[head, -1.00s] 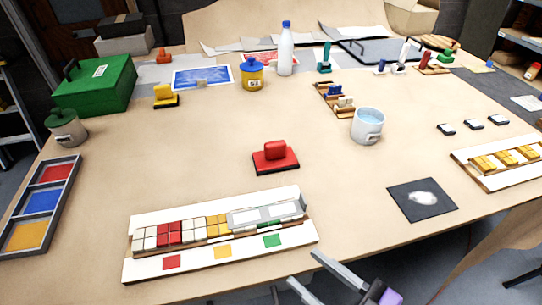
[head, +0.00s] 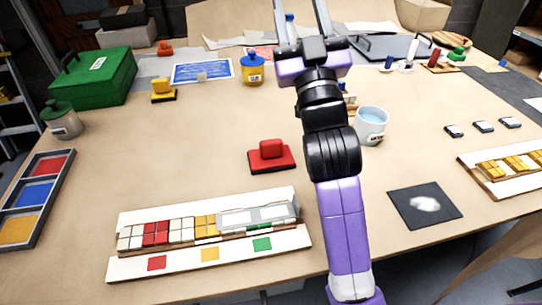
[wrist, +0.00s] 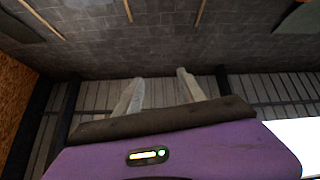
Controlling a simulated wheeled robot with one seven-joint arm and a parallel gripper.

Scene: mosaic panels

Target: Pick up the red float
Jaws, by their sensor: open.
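The red float (head: 271,155) is a red block handle on a red plate with a dark base. It lies flat near the middle of the table, left of my arm. My gripper (head: 303,18) is raised at the top of the head view, its two grey fingers spread apart and empty. It is well above and beyond the float, not touching it. In the wrist view my gripper (wrist: 158,85) points at a grey block wall, and the float is not seen there.
A mosaic panel (head: 125,268) lies in front of the float. A yellow float (head: 163,92), a yellow pot (head: 252,72), a water bucket (head: 370,125) and a dark square (head: 438,190) stand around. A white bottle (head: 289,30) is partly hidden by my gripper. Table around the float is clear.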

